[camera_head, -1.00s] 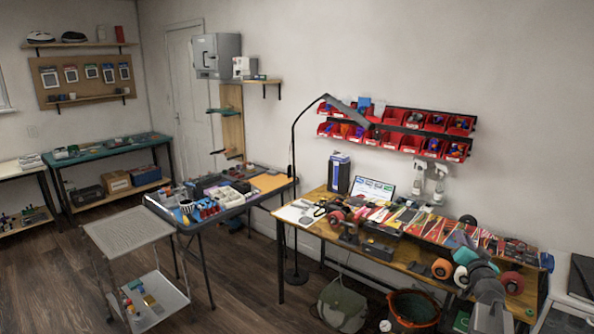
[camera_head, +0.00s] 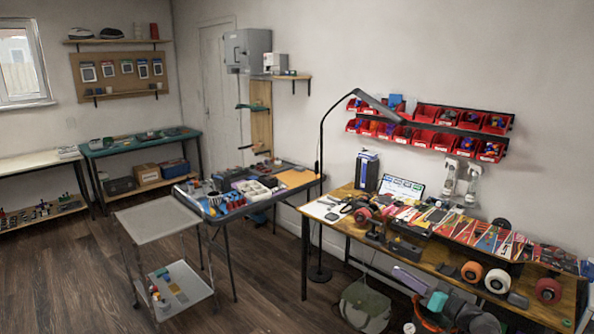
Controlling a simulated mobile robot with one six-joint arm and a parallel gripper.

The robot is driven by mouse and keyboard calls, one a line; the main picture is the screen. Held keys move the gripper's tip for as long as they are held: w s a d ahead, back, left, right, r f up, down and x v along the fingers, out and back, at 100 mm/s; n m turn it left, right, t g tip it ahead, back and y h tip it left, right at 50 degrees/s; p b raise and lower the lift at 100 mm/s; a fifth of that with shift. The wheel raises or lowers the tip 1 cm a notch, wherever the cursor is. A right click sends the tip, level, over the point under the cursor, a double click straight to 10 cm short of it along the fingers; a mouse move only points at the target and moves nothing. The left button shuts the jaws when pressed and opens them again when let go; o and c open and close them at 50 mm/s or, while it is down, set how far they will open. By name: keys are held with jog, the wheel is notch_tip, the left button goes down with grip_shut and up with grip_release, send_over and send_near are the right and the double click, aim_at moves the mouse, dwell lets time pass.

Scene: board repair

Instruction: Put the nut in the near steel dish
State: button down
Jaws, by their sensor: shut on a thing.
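My gripper (camera_head: 409,280) is at the end of my arm at the lower right, in front of the long wooden bench. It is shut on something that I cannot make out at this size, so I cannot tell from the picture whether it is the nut. I cannot pick out the nut anywhere else in the view. I cannot single out the near steel dish either. Small items lie on the bench and the tables, too small to name.
The wooden bench (camera_head: 336,209) carries colourful decks and wheels. A dark-topped table (camera_head: 238,211) holds trays and small parts. A grey cart (camera_head: 158,224) has a bare top. Red bins (camera_head: 424,137) hang on the wall. A green bag (camera_head: 366,306) is on the floor. Open floor lies left.

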jog(key=s+a+f+n+g+y, duration=0.3)
jog(key=s+a, duration=0.3)
jog(key=a, duration=0.3)
jog(key=shift+s+n+g+y+b, duration=0.15)
jog(key=shift+n+g+y+b, duration=0.35)
jog(key=shift+g+y, duration=0.35)
jog(key=a, duration=0.7)
jog(key=shift+r, duration=0.1)
